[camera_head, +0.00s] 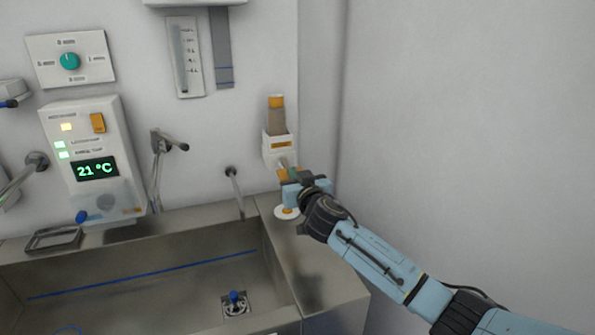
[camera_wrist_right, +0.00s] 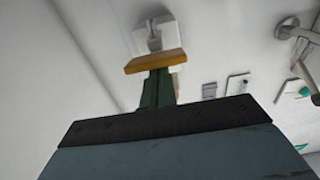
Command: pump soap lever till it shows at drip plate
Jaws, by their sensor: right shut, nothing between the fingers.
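The soap dispenser (camera_head: 279,147) is a white wall unit with an orange-capped bottle (camera_head: 277,118) on top. Its orange lever (camera_wrist_right: 155,61) crosses the wrist view just at my fingertips; in the head view it is mostly hidden behind my gripper. My right gripper (camera_head: 287,172) is shut and empty, its green fingers (camera_wrist_right: 158,75) pointing at the lever; whether they touch it I cannot tell. The round white drip plate (camera_head: 279,214) lies on the counter below, with a small orange-yellow spot at its middle. My left gripper is not in view.
A steel sink (camera_head: 150,285) with a raised rim lies left of the dispenser. A thin spout (camera_head: 236,190) and a tap (camera_head: 157,165) stand on the wall behind it. A control panel (camera_head: 92,160) reads 21 °C. The right wall (camera_head: 460,120) is bare.

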